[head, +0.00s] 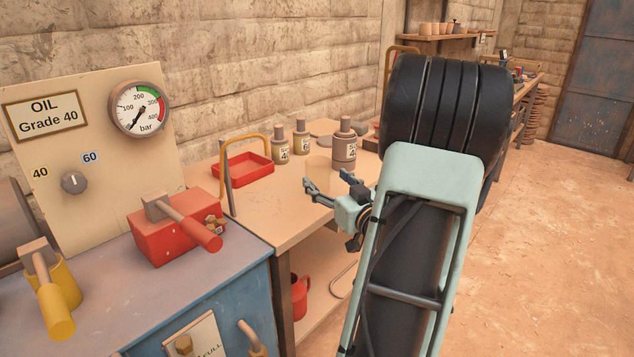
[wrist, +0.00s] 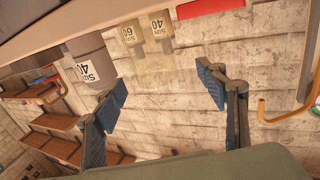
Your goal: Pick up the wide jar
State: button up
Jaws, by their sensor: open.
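The wide jar (head: 344,150) is a grey-brown jar with a narrower neck and a "40" label. It stands upright on the workbench, to the right of two smaller jars. In the wrist view, which is turned nearly upside down, the wide jar (wrist: 88,50) shows at the upper left. My gripper (head: 326,183) is open and empty, over the front part of the bench, nearer than the jar and apart from it. In the wrist view, my gripper (wrist: 161,78) has its fingers spread, with the left fingertip overlapping the picture just below the wide jar.
Smaller jars labelled 40 (head: 281,153) and 60 (head: 301,144) stand left of the wide jar. A red tray (head: 247,172) and a yellow hooped handle (head: 246,138) are farther left. A stone wall (head: 270,65) rises behind the bench (head: 262,215). A red mug (head: 299,298) sits below.

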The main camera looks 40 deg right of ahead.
aim_at(323, 172)
jog(key=x, duration=0.5)
jog(key=d+b+x, duration=0.1)
jog(key=x, duration=0.1)
jog(key=shift+w+f, duration=0.1)
jog(key=shift+f, duration=0.05)
jog(key=c, duration=1.3)
jog(key=shift+c, duration=0.4)
jog(key=shift+r, duration=0.2)
